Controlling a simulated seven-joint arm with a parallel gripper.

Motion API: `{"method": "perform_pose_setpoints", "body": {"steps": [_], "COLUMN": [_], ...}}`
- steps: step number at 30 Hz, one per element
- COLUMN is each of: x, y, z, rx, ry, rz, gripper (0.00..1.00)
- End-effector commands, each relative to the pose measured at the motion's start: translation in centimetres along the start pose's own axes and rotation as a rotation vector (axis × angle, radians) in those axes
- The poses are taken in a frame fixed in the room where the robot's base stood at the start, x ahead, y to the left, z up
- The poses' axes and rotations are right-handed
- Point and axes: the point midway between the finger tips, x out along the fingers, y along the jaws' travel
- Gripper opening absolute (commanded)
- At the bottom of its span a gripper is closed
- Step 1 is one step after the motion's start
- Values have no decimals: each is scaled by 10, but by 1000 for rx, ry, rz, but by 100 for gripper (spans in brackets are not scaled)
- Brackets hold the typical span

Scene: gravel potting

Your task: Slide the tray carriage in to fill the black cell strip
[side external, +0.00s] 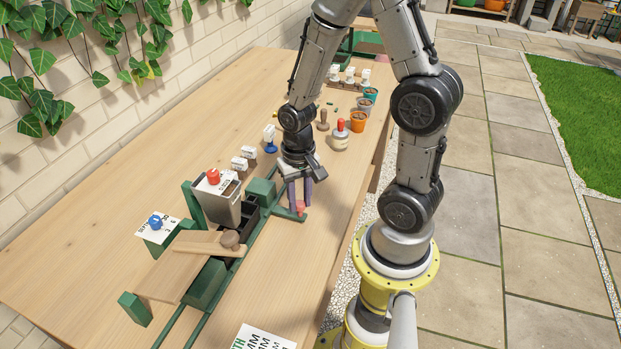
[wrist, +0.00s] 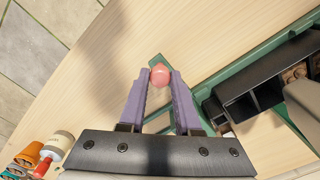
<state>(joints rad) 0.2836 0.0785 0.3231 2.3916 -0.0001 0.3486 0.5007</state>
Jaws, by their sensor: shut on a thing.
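My gripper (side external: 299,196) has purple fingers and is shut on a pink-red knob (wrist: 160,75) at the end of the green tray carriage (wrist: 258,62). The knob also shows low at the bench in the side view (side external: 300,206). The black cell strip (side external: 251,214) lies on the carriage, partly under the grey hopper (side external: 222,208). In the wrist view, the strip (wrist: 237,114) shows dark, empty-looking cells nearest my gripper. Brown pellets (wrist: 294,73) show in a cell close to the hopper. The cells beneath the hopper are hidden.
A green block (side external: 262,190) stands beside the strip. Stamps, a cream jar (side external: 339,138) and an orange pot (side external: 357,122) stand farther back.

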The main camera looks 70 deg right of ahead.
Motion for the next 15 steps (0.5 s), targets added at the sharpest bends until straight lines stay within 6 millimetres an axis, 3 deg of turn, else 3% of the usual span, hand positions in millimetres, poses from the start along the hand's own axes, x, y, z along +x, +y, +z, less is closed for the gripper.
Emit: {"method": "perform_pose_setpoints", "body": {"steps": [6, 15], "x": [-1, -1], "y": [-41, -78], "z": [39, 76], "rx": [-13, -6], "ry": [3, 2], "rz": [-2, -2], "gripper": [0, 0]}}
